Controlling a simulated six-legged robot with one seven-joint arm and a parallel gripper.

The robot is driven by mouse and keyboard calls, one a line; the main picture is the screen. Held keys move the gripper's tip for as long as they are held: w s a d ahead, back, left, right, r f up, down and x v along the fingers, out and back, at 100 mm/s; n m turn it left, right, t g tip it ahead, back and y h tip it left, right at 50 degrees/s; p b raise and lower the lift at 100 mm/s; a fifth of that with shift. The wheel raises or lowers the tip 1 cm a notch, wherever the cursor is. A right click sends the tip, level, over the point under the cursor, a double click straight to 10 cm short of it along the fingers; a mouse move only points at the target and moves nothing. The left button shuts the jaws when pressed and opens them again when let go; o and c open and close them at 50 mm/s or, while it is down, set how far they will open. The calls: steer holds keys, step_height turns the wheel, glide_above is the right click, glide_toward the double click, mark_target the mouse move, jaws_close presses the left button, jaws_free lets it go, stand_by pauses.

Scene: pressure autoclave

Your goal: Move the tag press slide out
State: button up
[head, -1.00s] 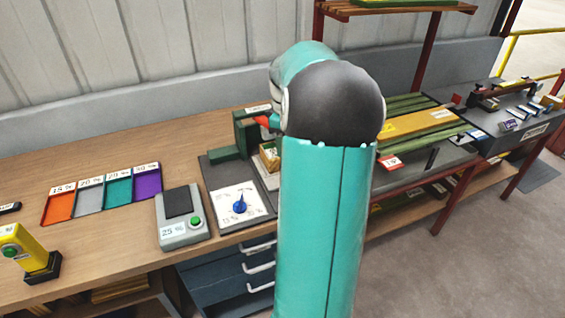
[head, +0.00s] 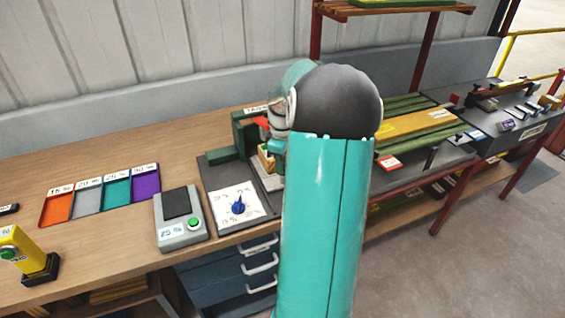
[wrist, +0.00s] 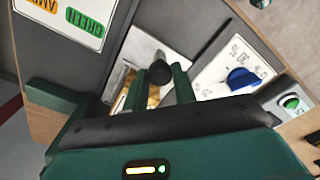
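The tag press is a dark green frame (head: 244,132) on a dark base plate at the back of the wooden bench. A pale metal slide (wrist: 186,66) with a round black knob (wrist: 159,72) shows in the wrist view. In the head view my arm hides most of the gripper and slide.
A blue dial (head: 238,207) on a white card lies just in front of the press. To its left are a grey box with a green button (head: 181,219) and several coloured trays (head: 117,189). A yellow post (head: 31,253) stands at far left. Green and yellow bars (head: 414,125) lie to the right.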

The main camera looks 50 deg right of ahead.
steer(key=s+a, duration=0.2)
steer(key=s, duration=0.1)
steer(key=s+a, duration=0.2)
steer(key=s, duration=0.2)
steer(key=s+a, duration=0.2)
steer(key=s, duration=0.1)
steer(key=shift+s+a, duration=0.15)
steer(key=shift+s, duration=0.15)
jaws_close()
steer(key=o, duration=0.7)
jaws_free()
steer(key=shift+s, duration=0.1)
steer(key=shift+c, duration=0.2)
steer(key=o, duration=0.3)
steer(key=shift+s+a+r, duration=0.1)
steer(key=shift+a, duration=0.05)
steer(key=shift+o, duration=0.4)
steer(key=shift+w, duration=0.2)
step_height(320, 180, up, 14)
steer(key=shift+f, duration=0.2)
